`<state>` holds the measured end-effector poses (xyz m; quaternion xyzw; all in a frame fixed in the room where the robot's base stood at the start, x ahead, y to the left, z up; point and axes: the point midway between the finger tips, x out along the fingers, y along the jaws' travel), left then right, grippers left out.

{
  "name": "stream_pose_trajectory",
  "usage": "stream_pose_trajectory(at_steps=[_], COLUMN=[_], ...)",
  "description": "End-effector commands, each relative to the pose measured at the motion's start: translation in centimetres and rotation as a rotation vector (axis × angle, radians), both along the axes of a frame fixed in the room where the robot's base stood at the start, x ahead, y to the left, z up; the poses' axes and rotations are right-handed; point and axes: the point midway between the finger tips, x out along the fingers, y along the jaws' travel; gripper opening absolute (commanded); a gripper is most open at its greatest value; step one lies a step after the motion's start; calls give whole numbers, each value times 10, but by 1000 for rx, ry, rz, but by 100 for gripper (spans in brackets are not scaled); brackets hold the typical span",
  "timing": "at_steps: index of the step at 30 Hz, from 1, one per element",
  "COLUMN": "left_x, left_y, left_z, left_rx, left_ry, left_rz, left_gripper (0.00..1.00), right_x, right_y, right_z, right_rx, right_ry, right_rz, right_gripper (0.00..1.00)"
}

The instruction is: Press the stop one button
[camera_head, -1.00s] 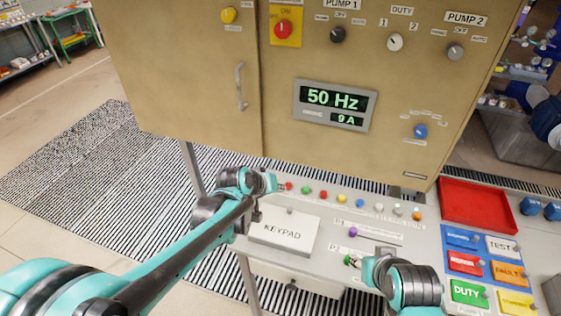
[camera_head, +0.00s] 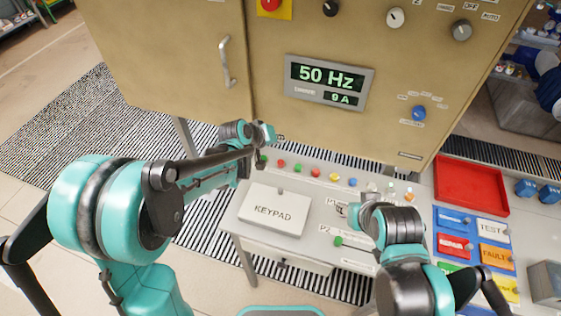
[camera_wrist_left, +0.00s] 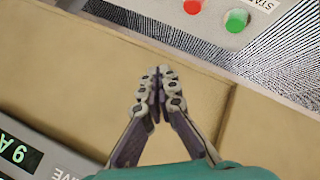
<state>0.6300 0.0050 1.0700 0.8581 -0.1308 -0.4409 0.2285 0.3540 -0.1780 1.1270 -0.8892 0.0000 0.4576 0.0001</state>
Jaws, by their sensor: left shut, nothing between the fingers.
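A row of small buttons runs along the back of the console. At its left end are a green button (camera_head: 263,160), a red button (camera_head: 281,163), a green button (camera_head: 298,167) and a red button (camera_head: 315,172). Their labels are too small to read in the head view. My left gripper (camera_head: 278,137) is raised behind the row's left end, in front of the cabinet. The left wrist view shows its fingers (camera_wrist_left: 163,85) shut and empty, apart from the red button (camera_wrist_left: 193,6) and green button (camera_wrist_left: 236,20). My right gripper (camera_head: 344,210) is over the console; its fingers are unclear.
The tan cabinet (camera_head: 180,60) with a 50 Hz display (camera_head: 328,82) rises behind the console. A keypad plate (camera_head: 273,210) lies in front of the row. A red tray (camera_head: 470,187) and coloured label plates (camera_head: 497,256) are on the right.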

Motion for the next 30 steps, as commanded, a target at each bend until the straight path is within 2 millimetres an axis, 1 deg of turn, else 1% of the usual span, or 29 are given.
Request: stream_pose_trajectory(at_steps=[5,15,18,22,30], left_x=[0,0,0,0,0], left_y=[0,0,0,0,0], left_z=[-18,-67,-78,-84,-84], left_rx=[0,0,0,0,0], left_ry=[0,0,0,0,0], left_rz=[0,0,0,0,0], left_gripper=[0,0,0,0,0], right_x=[0,0,0,0,0], right_y=[0,0,0,0,0], right_z=[-14,-51,-60,-65,-64], right_rx=[0,0,0,0,0], right_ry=[0,0,0,0,0], right_rz=[0,0,0,0,0], right_gripper=[40,40,40,40,40])
